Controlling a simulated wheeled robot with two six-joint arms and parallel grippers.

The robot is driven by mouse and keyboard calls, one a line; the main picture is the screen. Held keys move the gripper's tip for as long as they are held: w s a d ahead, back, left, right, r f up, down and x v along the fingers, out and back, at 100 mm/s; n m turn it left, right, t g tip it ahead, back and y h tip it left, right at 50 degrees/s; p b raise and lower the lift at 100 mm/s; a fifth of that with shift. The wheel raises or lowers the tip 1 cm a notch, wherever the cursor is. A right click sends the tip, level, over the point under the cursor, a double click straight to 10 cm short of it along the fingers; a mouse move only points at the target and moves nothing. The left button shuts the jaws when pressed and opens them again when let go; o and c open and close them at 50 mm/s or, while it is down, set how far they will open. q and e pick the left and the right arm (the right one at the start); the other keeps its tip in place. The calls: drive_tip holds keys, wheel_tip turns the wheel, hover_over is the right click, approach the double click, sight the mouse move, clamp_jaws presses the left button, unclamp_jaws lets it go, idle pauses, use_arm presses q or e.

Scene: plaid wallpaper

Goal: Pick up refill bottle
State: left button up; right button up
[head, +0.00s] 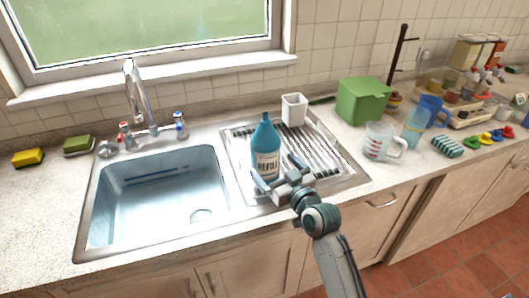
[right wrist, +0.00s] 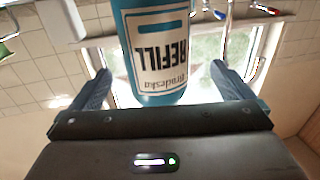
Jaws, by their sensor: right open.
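The refill bottle (head: 265,138) is blue with a white label reading REFILL. It stands upright on the ribbed drainboard just right of the sink basin. My right gripper (head: 275,176) is open in front of the bottle's lower part, its fingers pointing toward it. In the right wrist view the bottle (right wrist: 152,55) appears upside down, between and beyond the two open fingers (right wrist: 165,88). Whether the fingers reach around its sides is hard to tell. My left gripper is not in view.
The sink basin (head: 163,190) lies left of the bottle. A white cup (head: 294,109) stands behind it, and a green box (head: 363,101) is at the back right. A measuring jug (head: 379,142) and blue cups (head: 431,110) stand further right. The front left counter (head: 45,210) is clear.

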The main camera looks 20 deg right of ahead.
sight(266, 154)
drive_tip(key=shift+x, duration=0.9)
drive_tip(key=p+x, duration=0.2)
drive_tip(key=x, duration=0.2)
drive_tip(key=shift+d+r, duration=0.1)
drive_tip(key=shift+d, duration=0.1)
drive_tip(key=shift+w+a+f, duration=0.1)
drive_tip(key=shift+w+f, duration=0.1)
drive_tip(key=shift+w, duration=0.1)
drive_tip(key=shift+r, duration=0.1)
drive_tip(key=c, duration=1.3)
